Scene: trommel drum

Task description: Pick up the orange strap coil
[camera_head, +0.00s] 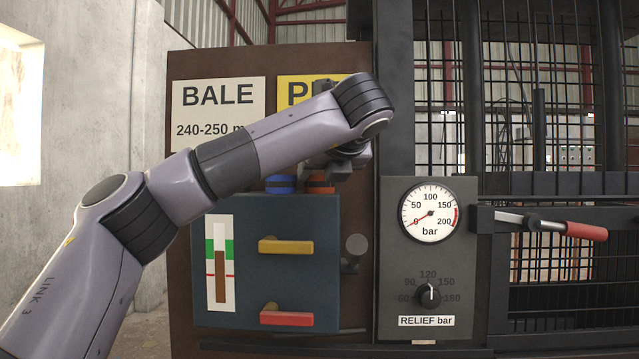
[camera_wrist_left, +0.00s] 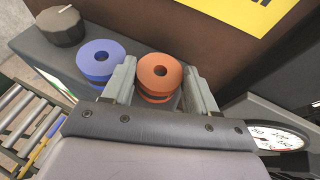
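The orange strap coil (camera_head: 319,185) sits on top of the dark blue-grey box, at the right end, partly hidden by my left gripper. In the left wrist view the orange coil (camera_wrist_left: 160,76) is a ring with a centre hole, with another orange layer below a dark band. My left gripper (camera_wrist_left: 163,86) is open, with one finger on each side of the coil. A narrow gap shows between the coil and each finger. In the head view the left gripper (camera_head: 345,163) points down over the coil. My right gripper is not in view.
A blue coil (camera_wrist_left: 98,60) stands close beside the left finger. A dark knob (camera_wrist_left: 60,27) is farther left on the box top (camera_wrist_left: 45,60). The box (camera_head: 330,240) has yellow and red handles. A sign board (camera_head: 220,105) rises behind. A gauge panel (camera_head: 430,265) stands right.

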